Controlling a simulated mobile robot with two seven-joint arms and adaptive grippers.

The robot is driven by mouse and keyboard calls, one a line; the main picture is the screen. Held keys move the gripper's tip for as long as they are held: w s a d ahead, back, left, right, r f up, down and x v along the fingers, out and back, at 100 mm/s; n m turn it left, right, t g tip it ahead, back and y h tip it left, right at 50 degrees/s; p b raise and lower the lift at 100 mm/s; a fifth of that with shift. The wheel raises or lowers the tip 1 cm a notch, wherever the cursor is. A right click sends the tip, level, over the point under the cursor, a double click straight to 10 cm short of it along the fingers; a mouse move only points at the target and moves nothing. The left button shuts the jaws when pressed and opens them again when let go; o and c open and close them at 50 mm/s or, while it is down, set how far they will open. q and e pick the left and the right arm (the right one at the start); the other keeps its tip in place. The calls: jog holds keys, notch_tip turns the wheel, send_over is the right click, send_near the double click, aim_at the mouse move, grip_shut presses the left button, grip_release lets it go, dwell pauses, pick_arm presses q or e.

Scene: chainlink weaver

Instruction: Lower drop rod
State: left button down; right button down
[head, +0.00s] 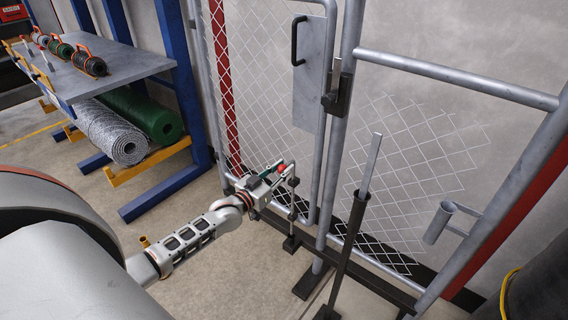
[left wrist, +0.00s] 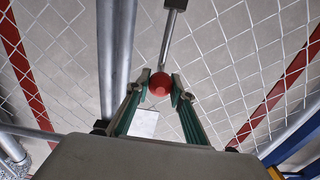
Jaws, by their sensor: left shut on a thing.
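The drop rod (head: 292,212) is a thin grey rod low on the chain-link gate, beside the gate's vertical tube. A red ball knob (left wrist: 159,85) is on its handle, and the knob also shows in the head view (head: 281,168). My left gripper (head: 280,171) reaches in from the left and is shut on the red knob. In the left wrist view its fingers (left wrist: 159,92) are on either side of the knob. A dark block (head: 290,243) is around the rod's lower end; whether the tip touches the floor I cannot tell. My right gripper is not in view.
A grey gate plate (head: 307,85) with a black handle (head: 297,40) is above. A dark post (head: 350,240) stands in front of the gate. A blue rack (head: 185,80) with mesh rolls (head: 120,135) is at the left. The floor between rack and gate is clear.

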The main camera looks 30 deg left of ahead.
pick_arm(q)
jog(key=shift+s+f, duration=0.1)
jog(key=shift+f, duration=0.2)
jog(key=c, duration=1.8)
grip_release()
jog(key=shift+f, duration=0.1)
jog(key=shift+o, duration=0.2)
jog(key=s+a, duration=0.1)
jog(key=s, duration=1.1)
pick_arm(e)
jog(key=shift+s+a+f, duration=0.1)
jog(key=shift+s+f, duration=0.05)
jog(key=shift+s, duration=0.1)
